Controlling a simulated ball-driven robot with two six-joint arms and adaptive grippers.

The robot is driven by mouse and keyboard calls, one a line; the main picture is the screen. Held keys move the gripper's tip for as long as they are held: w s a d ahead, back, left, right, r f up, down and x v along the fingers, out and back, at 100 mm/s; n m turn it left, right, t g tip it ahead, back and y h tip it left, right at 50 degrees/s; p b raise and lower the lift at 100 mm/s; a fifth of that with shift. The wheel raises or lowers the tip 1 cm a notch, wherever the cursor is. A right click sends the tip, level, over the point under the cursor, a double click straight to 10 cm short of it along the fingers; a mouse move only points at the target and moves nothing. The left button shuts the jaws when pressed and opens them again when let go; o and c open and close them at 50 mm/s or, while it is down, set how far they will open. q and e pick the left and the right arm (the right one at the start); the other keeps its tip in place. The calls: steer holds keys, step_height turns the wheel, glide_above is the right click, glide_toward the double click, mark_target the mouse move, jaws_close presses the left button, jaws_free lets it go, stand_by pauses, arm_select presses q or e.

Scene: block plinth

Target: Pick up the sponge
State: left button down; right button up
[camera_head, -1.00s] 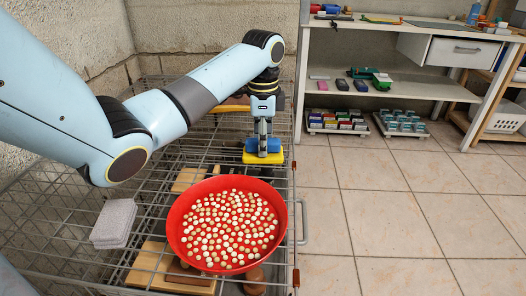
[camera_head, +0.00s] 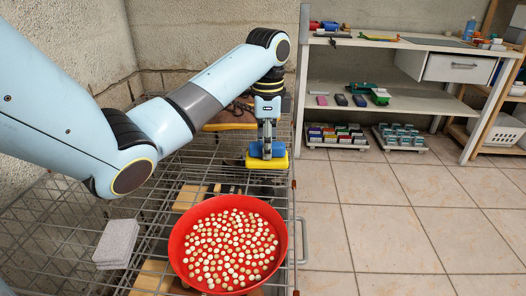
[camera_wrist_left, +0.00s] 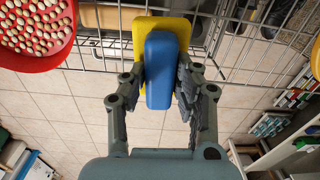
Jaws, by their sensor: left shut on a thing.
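The sponge (camera_head: 268,163) has a yellow layer and a blue layer. In the head view it hangs from my left gripper (camera_head: 267,146), beyond the red bowl and near the right edge of the wire rack. In the wrist view the blue side of the sponge (camera_wrist_left: 165,70) sits between the two fingers of my left gripper (camera_wrist_left: 158,78), with yellow showing behind it. The gripper is shut on the sponge. My right gripper is not in view.
A red bowl (camera_head: 182,253) full of small pale balls stands on the wire rack (camera_head: 58,218). A grey block (camera_head: 117,242) lies left of it, with wooden pieces around. A shelf unit (camera_head: 410,104) stands at the back right. The tiled floor (camera_head: 400,215) is clear.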

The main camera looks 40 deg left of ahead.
arm_select(q)
steer(key=d, duration=0.1)
steer(key=d+r, duration=0.1)
steer(key=d+r+p, duration=0.1)
steer(key=d, duration=0.1)
steer(key=shift+s+r, duration=0.1)
steer(key=shift+r, duration=0.15)
steer(key=d+r+p, duration=0.3)
steer(key=d+p, duration=0.1)
steer(key=d, duration=0.2)
steer(key=shift+s+d+r+p, duration=0.2)
steer(key=shift+d+r+p, duration=0.05)
steer(key=shift+r+p, duration=0.1)
steer(key=shift+f, duration=0.1)
steer(key=c, duration=1.6)
jaws_free()
steer(key=c, duration=0.4)
steer(key=shift+a, duration=0.1)
